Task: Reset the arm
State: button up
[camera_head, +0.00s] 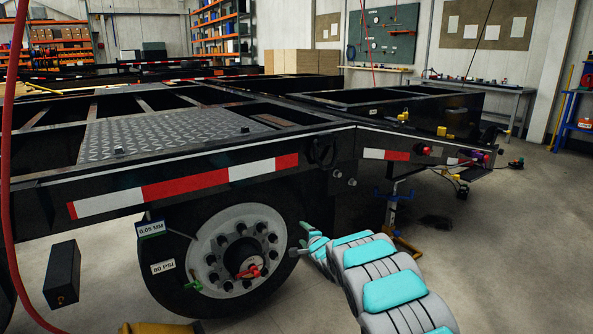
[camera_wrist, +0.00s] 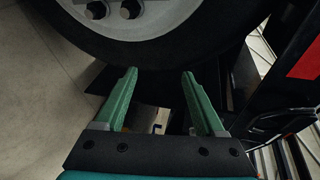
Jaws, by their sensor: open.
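My arm, grey with teal pads, reaches from the lower right of the head view toward the trailer wheel. My gripper (camera_head: 301,249) is just right of the tyre's edge, small in that view. In the wrist view my gripper (camera_wrist: 160,75) has two green fingers spread apart with nothing between them. The tyre (camera_wrist: 215,52) curves just beyond the fingertips; I cannot tell whether they touch it. The wheel (camera_head: 238,248) has a pale rim with dark lug nuts, a red part at its hub and a green part at its lower left edge.
The black trailer frame (camera_head: 210,165) with red and white strips spans above the wheel. Tags (camera_head: 163,267) hang at the tyre's left. A red hose (camera_head: 10,150) hangs at far left. A blue and yellow stand (camera_head: 397,215) is right of the wheel. Floor at right (camera_head: 520,260) is clear.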

jog(key=s+d+r+n+g+h, duration=0.1)
jog(key=s+d+r+n+h, duration=0.2)
jog(key=d, duration=0.6)
jog(key=s+d+r+n+g+h, duration=0.1)
jog(key=s+d+r+g, duration=0.15)
jog(key=s, duration=0.55)
jog(key=s+d+r+g+h, duration=0.2)
jog(key=s+d, duration=0.2)
jog(key=s, duration=0.3)
jog(key=s+d+r+n+g+h, duration=0.15)
jog(key=s+d, duration=0.25)
jog(key=s, duration=0.4)
jog(key=s+a+n+g+y, duration=0.1)
jog(key=s+a+n+g, duration=0.1)
jog(key=s, duration=1.3)
jog(key=s+a+n+g, duration=0.2)
jog(key=s+n+g, duration=0.2)
jog(key=s, duration=1.1)
jog(key=s+a+n+g+y, duration=0.1)
jog(key=s+a+n+g, duration=0.1)
jog(key=s, duration=1.3)
jog(key=shift+s+r+n+g+y, duration=0.2)
jog(key=shift+r+n+g+y, duration=0.25)
jog(key=shift+n, duration=0.4)
jog(key=shift+a+f, duration=0.1)
jog(key=shift+a, duration=0.15)
